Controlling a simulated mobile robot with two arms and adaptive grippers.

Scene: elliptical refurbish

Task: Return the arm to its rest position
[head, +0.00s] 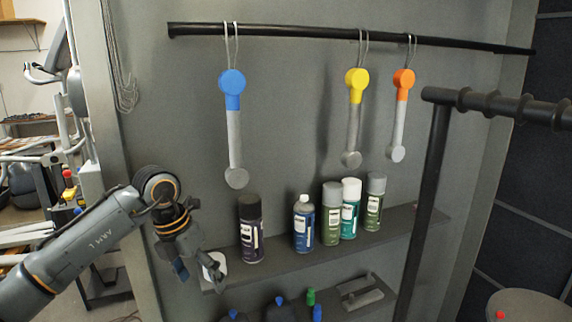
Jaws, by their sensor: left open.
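My left arm comes in from the lower left, bent at the elbow. Its gripper (198,268) points down, open, in front of the left end of the wall shelf, with no object visible between its fingers. A white round item (217,262) shows partly behind a finger; I cannot tell whether they touch. My right arm is not in view. A blue-topped hanging tool (232,120), a yellow-topped one (355,115) and an orange-topped one (401,115) hang by loops from a black rail (290,37), clear of my gripper.
The shelf (290,262) holds a dark can (250,228), a blue bottle (304,224) and several other cans. Blue-capped bottles stand lower down. A black post (425,190) rises at right. A round table (530,303) is at lower right. Gym equipment stands at left.

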